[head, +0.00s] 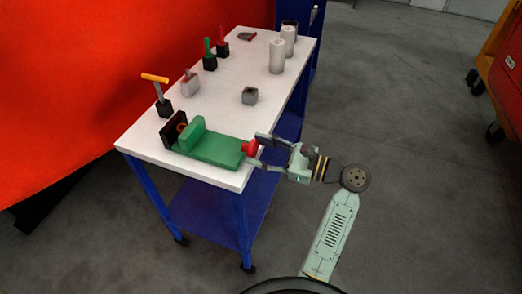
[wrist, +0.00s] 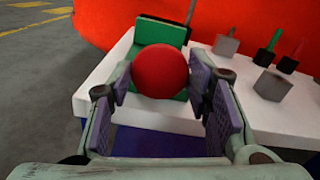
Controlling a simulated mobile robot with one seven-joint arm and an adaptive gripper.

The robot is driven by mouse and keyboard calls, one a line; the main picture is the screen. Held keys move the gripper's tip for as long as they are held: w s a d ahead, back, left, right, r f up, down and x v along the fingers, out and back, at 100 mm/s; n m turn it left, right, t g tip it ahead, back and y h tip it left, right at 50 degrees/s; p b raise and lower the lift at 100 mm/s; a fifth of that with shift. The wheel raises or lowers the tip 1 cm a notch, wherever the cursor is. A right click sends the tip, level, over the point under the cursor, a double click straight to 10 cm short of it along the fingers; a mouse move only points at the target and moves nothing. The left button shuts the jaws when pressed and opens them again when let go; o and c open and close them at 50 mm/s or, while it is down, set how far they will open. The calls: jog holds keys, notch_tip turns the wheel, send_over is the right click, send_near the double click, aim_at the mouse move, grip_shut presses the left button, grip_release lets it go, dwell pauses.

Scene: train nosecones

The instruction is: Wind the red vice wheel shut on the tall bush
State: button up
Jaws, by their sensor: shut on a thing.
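The red vice wheel (head: 249,148) sits at the near right end of the green vice (head: 215,150), at the table's front edge. My gripper (head: 255,150) is shut on the wheel, one finger on each side. In the wrist view the wheel (wrist: 160,72) fills the space between the pads and hides much of the vice behind it. A green jaw block (head: 192,131) stands near a dark upright plate (head: 170,129).
On the white table (head: 225,95) stand an orange-handled tool (head: 157,88) in a black block, a grey block (head: 190,86), green (head: 208,50) and red (head: 221,38) handled tools, a small grey holed block (head: 249,95) and pale cylinders (head: 277,57). The table middle is mostly clear.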

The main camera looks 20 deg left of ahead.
jog(key=m, duration=0.7)
jog(key=shift+w, duration=0.1)
dwell(0.5)
jog(key=o, duration=1.2)
jog(key=d, duration=1.2)
jog(key=shift+s, duration=0.2)
jog(key=shift+c, duration=0.2)
